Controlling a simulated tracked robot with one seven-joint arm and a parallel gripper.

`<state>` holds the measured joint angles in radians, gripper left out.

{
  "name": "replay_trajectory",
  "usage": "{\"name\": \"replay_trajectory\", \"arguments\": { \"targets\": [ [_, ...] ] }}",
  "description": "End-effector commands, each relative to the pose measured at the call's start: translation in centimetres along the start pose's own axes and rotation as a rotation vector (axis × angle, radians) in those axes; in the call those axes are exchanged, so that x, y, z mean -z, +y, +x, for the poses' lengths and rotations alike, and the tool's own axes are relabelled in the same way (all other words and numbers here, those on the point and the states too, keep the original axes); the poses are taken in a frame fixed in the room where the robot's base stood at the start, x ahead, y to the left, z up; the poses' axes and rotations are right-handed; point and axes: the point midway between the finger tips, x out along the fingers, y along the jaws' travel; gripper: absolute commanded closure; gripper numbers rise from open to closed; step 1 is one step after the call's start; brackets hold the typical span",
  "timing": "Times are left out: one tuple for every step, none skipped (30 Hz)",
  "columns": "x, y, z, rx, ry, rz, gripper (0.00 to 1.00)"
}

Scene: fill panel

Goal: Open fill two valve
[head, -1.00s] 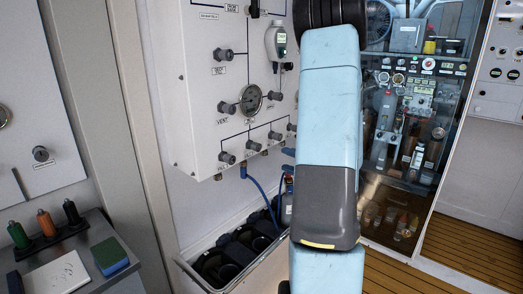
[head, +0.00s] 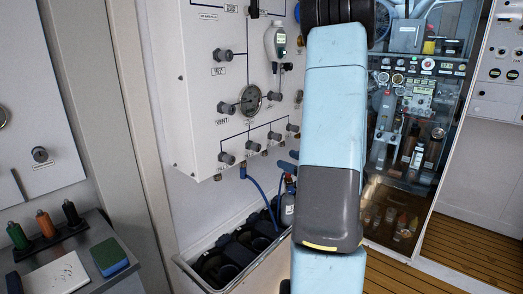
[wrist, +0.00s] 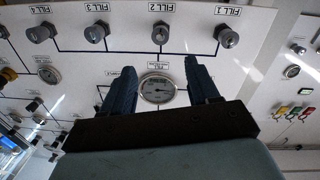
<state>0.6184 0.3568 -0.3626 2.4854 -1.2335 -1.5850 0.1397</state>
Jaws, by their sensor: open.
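The fill two valve is a grey round knob (wrist: 160,33) in the wrist view, which is upside down. Its FILL 2 label sits just above it there. In the head view it is the second knob from the left (head: 253,147) in the panel's bottom row. My gripper (wrist: 160,65) is open and empty, its two dark blue fingers apart. In the wrist picture the knob lies beyond the fingertips, roughly centred between them, and does not appear touched. In the head view my arm hides most of the gripper; a small blue part shows at its left edge.
FILL 1 (wrist: 227,38), FILL 3 (wrist: 94,34) and FILL 4 (wrist: 39,33) knobs flank it. A round gauge (wrist: 157,88) shows between my fingers. Below the panel (head: 185,100), blue hoses (head: 262,190) run to bottles in a trough (head: 215,283).

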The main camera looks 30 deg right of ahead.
Motion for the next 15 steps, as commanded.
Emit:
{"name": "replay_trajectory", "arguments": {
  "targets": [
    [0.0,0.0,0.2,0.002,0.0,0.005,0.4],
    [0.0,-0.1,0.4,0.003,0.001,0.006,0.4],
    [0.0,-0.1,0.8,0.003,0.001,0.006,0.4],
    [0.0,-0.1,1.1,0.003,0.001,0.005,0.4],
    [0.0,-0.1,1.5,0.003,0.001,0.005,0.4],
    [0.0,-0.1,2.0,0.005,0.001,0.005,0.4],
    [0.0,-0.1,2.5,0.005,0.0,0.005,0.4],
    [0.0,-0.1,3.0,0.004,0.001,0.005,0.4],
    [0.0,-0.1,3.7,0.005,0.001,0.004,0.4],
    [0.0,-0.1,4.3,0.005,0.001,0.004,0.4],
    [0.0,-0.1,4.8,0.004,0.001,0.004,0.4],
    [0.0,-0.1,5.5,0.005,0.0,0.005,0.4],
    [0.0,-0.2,6.1,0.005,0.001,0.004,0.4],
    [0.0,-0.1,6.6,0.005,0.001,0.004,0.4],
    [0.0,-0.1,7.3,0.004,0.001,0.003,0.4]
  ]
}}
